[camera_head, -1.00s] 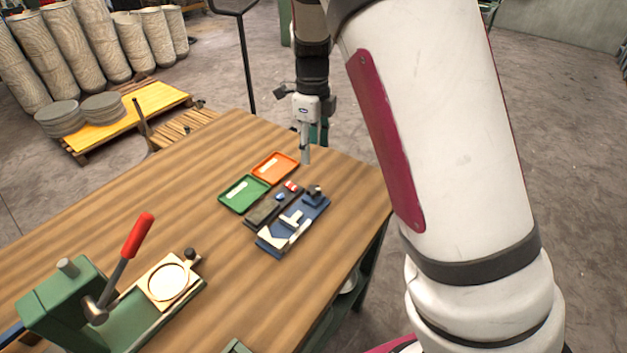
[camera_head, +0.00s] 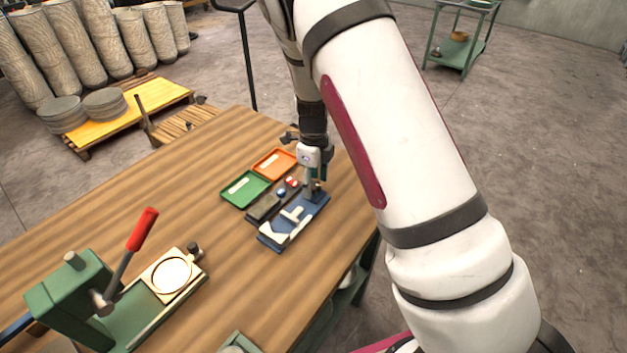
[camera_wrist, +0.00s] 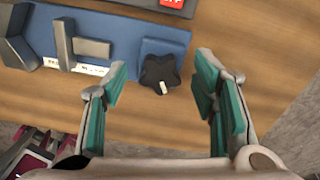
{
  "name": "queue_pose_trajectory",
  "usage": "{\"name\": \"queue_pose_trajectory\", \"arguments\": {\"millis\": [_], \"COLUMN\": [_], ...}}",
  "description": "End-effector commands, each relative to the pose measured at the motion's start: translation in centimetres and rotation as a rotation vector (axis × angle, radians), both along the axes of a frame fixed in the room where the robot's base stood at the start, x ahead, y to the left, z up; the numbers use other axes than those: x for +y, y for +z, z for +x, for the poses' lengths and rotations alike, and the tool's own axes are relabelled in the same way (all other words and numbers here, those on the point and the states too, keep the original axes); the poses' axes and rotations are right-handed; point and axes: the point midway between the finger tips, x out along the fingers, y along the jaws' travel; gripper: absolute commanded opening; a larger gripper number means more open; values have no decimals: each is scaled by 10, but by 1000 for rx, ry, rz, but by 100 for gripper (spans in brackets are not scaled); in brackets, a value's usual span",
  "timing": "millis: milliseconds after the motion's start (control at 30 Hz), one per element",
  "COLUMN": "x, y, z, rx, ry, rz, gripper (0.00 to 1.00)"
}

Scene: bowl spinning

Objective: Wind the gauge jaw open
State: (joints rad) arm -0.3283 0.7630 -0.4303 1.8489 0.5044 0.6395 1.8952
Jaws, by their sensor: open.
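The gauge (camera_head: 273,238) is a blue base with a pale sliding jaw (camera_head: 291,214) on it, lying on the wooden table. In the wrist view the blue base (camera_wrist: 120,30) runs along the top left, with a grey jaw piece (camera_wrist: 66,46) and a black lobed knob (camera_wrist: 160,72) with a pale pointer mark at its right end. My gripper (camera_head: 313,190) is over the knob end of the gauge. In the wrist view its teal-padded fingers (camera_wrist: 162,88) are open, one on each side of the knob, apart from it. In the head view my gripper hides the knob.
A dark block (camera_head: 262,206) with small red and blue parts lies beside the gauge. A green tray (camera_head: 240,196) and an orange tray (camera_head: 268,171) are behind it. A green press with a red lever (camera_head: 142,230) stands at the table's left. The table between is clear.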

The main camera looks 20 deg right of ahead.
Motion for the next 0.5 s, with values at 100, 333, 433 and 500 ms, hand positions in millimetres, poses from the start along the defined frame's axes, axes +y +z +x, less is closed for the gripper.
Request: {"name": "queue_pose_trajectory", "arguments": {"millis": [100, 333, 433, 500], "x": [0, 0, 0, 0], "y": [0, 0, 0, 0], "z": [0, 0, 0, 0], "rx": [0, 0, 0, 0], "ry": [0, 0, 0, 2], "rz": [0, 0, 0, 0], "gripper": [53, 8, 5, 5]}}
